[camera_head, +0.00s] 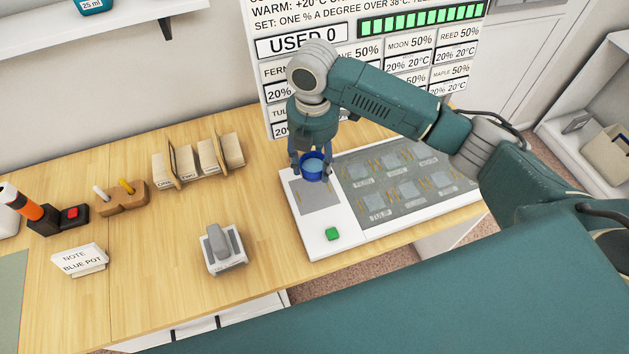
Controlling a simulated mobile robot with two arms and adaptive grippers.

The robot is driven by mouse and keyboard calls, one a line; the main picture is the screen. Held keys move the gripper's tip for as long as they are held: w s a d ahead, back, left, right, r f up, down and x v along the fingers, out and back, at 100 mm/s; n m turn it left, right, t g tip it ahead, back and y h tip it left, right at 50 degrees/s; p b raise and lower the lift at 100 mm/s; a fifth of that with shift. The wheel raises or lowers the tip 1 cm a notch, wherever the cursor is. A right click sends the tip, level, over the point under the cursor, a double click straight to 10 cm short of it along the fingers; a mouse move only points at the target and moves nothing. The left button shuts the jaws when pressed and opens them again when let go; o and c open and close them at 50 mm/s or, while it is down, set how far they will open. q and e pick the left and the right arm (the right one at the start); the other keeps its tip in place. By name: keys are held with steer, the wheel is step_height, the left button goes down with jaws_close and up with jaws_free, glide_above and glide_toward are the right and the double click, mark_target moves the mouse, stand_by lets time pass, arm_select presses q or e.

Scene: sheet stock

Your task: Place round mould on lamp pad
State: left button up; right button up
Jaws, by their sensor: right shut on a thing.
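My right gripper (310,160) comes down from above and is shut on a small round blue mould (313,175) with a pale blue inside. The mould is upright at the back edge of a plain grey square pad (318,198) on a white unit (313,239). I cannot tell whether the mould touches the pad or is held just above it. A larger grey plate (392,222) to the right bears several small labelled square pads; no label here clearly reads lamp. My left gripper is not in view.
A green button (332,233) is on the unit's front. A grey device (223,250), a note card reading "BLUE POT" (80,262), card holders (197,160) and a wooden stand (122,200) are to the left. A board (365,60) stands behind. Bare wood lies between.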

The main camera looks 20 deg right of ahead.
glide_above(314, 192)
step_height(314, 192, down, 5)
steer(key=shift+d+r+p, duration=0.1)
steer(key=shift+p, duration=0.25)
steer(key=shift+f, duration=0.25)
step_height(314, 192, down, 3)
steer(key=shift+f+p, duration=0.2)
steer(key=shift+p, duration=0.15)
steer(key=shift+f, duration=0.45)
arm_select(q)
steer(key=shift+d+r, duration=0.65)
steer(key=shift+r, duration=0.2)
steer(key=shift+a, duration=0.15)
arm_select(e)
steer(key=o, duration=1.2)
steer(key=shift+f, duration=0.15)
arm_select(q)
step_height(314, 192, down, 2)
steer(key=shift+b, duration=1)
arm_select(e)
step_height(314, 192, up, 12)
steer(key=shift+r, duration=0.2)
